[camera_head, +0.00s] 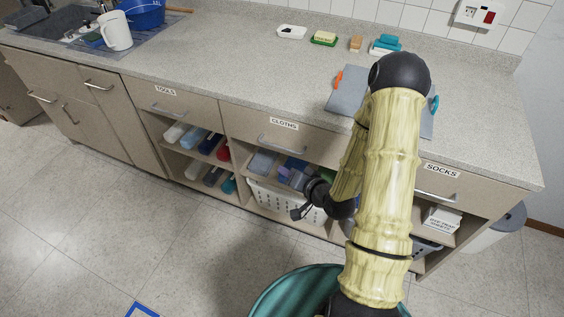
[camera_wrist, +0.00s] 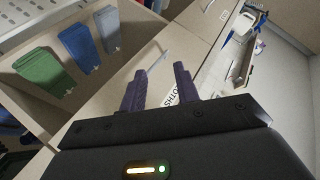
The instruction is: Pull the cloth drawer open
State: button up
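The cloth drawer (camera_head: 310,141) is a beige front labelled "CLOTHS" under the grey counter. It looks shut, flush with its neighbours. Its curved metal handle (camera_head: 283,146) is bare in the head view. My gripper (camera_head: 297,213) is below and in front of the drawer, near the open shelf and apart from the handle. In the wrist view my gripper (camera_wrist: 160,70) shows two dark fingers spread apart with nothing held between them. Part of the "CLOTHS" label (camera_wrist: 172,97) shows between the fingers, with a thin metal handle (camera_wrist: 152,63) beyond them.
The tools drawer (camera_head: 180,107) is to the left and the socks drawer (camera_head: 455,190) to the right. Below the cloth drawer stands a white basket (camera_head: 268,199) on a shelf. A teal round bin (camera_head: 275,300) is in front of the cabinet. Floor at left is mostly clear.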

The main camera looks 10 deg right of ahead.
jog(key=s+d+f+m+t+h+b, duration=0.2)
jog(key=d+f+m+t+b, duration=0.2)
jog(key=f+m+t+b, duration=0.3)
jog(key=shift+m+b, duration=0.4)
jog(key=shift+m, duration=0.7)
jog(key=shift+f, duration=0.15)
jog(key=b, duration=1.1)
send_near(282, 148)
jog(key=x, duration=1)
jog(key=shift+w+f+b, duration=0.15)
jog(key=shift+f+b, duration=0.1)
jog(key=shift+b, duration=0.05)
